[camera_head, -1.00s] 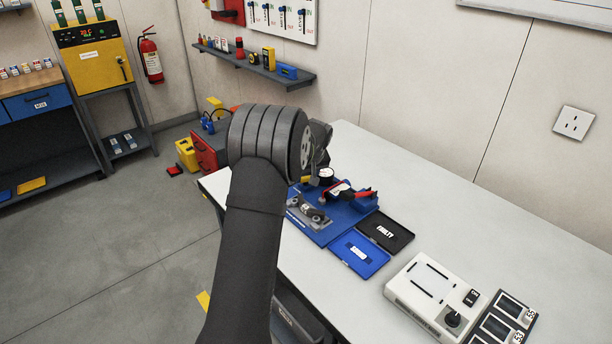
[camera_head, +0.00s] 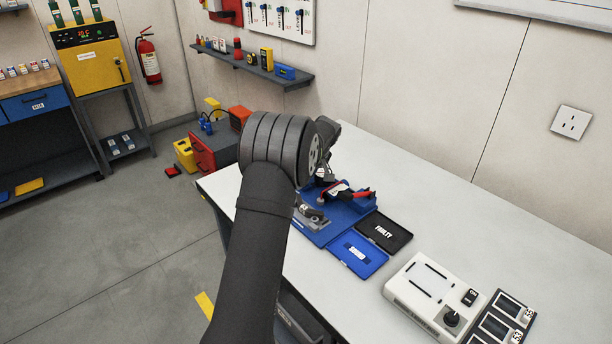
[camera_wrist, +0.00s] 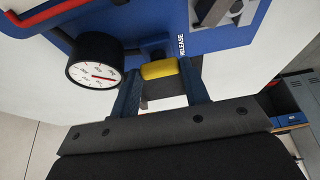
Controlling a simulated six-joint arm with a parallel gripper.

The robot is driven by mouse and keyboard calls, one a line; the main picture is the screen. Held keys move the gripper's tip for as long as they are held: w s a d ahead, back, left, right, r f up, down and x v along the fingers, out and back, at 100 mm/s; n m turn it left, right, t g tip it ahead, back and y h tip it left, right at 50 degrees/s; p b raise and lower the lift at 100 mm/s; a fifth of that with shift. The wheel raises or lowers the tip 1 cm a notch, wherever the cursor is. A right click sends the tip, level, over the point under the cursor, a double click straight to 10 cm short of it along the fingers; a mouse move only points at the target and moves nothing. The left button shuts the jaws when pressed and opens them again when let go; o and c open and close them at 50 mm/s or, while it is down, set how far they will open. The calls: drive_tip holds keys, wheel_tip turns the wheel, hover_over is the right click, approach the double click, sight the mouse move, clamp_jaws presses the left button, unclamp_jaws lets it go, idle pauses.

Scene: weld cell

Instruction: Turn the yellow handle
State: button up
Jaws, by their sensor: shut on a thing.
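The yellow handle (camera_wrist: 160,69) shows in the wrist view, between the two blue fingers of my gripper (camera_wrist: 164,80). The fingers are shut on it, one on each side. The handle lies crosswise in the picture, at the edge of a blue fixture (camera_wrist: 225,35) with the word RELEASE beside it. A round gauge (camera_wrist: 95,62) with a white face and a red needle sits just left of my gripper. In the head view my arm hides the handle and most of my gripper; the blue fixture (camera_head: 345,212) shows on the table to the right of my wrist.
A black tray marked FAULTY (camera_head: 384,231) and a blue tray (camera_head: 357,254) lie in front of the fixture on the white table (camera_head: 480,220). A white box with a knob (camera_head: 435,295) stands at the front right. The table's back right is clear.

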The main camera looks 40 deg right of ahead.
drive_tip(key=o, duration=1)
